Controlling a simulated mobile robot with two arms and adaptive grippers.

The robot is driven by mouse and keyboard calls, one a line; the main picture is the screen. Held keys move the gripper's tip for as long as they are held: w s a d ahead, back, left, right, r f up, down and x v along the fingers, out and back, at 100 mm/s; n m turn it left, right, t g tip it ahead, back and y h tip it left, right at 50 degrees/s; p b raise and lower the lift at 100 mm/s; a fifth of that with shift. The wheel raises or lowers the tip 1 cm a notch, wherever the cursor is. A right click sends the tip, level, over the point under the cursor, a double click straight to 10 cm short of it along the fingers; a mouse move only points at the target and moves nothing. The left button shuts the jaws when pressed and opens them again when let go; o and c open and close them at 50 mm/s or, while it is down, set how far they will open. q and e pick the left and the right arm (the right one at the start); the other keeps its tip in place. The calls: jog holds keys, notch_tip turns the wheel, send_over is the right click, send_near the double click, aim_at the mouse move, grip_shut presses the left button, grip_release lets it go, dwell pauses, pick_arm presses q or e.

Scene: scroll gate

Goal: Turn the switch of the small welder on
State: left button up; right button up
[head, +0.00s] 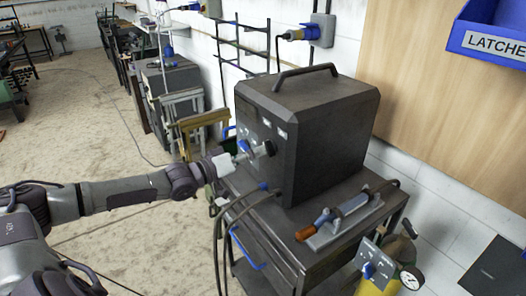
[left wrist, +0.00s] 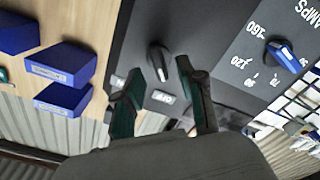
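The small welder (head: 335,135) is a dark grey box with a top handle, standing on a metal cart. Its front panel carries a black switch knob (head: 269,148) and a blue dial (head: 244,145). In the left wrist view, the black switch (left wrist: 158,61) lies just beyond my fingers, with small white labels below it. The blue AMPS dial (left wrist: 286,56) is to its right. My left gripper (head: 252,154) is at the panel. In the left wrist view it (left wrist: 160,72) is open, with the switch between its fingertips; I cannot tell whether they touch it. My right gripper is not visible.
Cables (head: 240,211) hang below the panel. A gauge (head: 411,278) and a plate with a blue knob (head: 375,265) are at lower right. Blue bins (head: 490,35) hang on the wall. The floor at left is open.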

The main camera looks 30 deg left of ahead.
aim_at(269, 148)
pick_arm(q)
jog(key=shift+p+x, duration=0.3)
jog(key=shift+x, duration=1.25)
grip_shut()
